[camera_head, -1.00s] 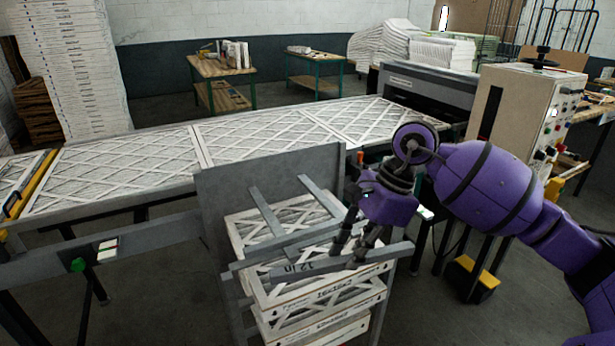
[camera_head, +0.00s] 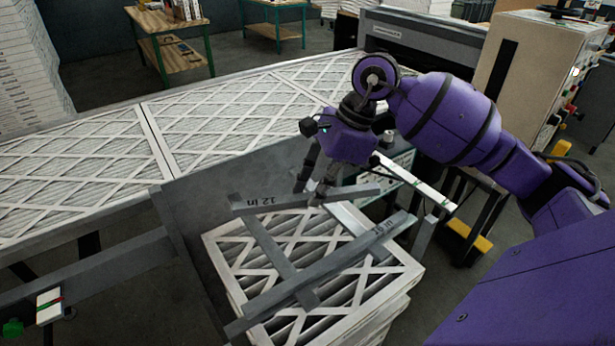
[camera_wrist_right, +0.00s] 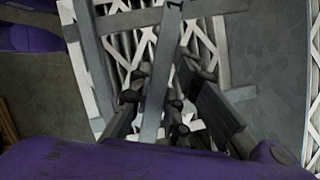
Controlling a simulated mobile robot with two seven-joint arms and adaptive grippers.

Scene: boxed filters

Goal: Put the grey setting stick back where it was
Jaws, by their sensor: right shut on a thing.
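My right gripper (camera_head: 314,190) is shut on a grey stick marked "12 in" (camera_head: 265,203). The stick lies roughly level across the far side of the filter stack, near the grey back panel. In the right wrist view the stick (camera_wrist_right: 155,115) runs between the fingers (camera_wrist_right: 158,92). I cannot tell whether it touches what is below it. A second grey stick marked "16 in" (camera_head: 330,267) lies diagonally over the near side of the stack. My left gripper is not in view.
The stack of white filters (camera_head: 375,290) stands before the grey back panel (camera_head: 205,205). Other grey bars (camera_head: 280,255) cross its top. A conveyor of filters (camera_head: 230,125) runs behind. A beige control cabinet (camera_head: 540,75) stands at right.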

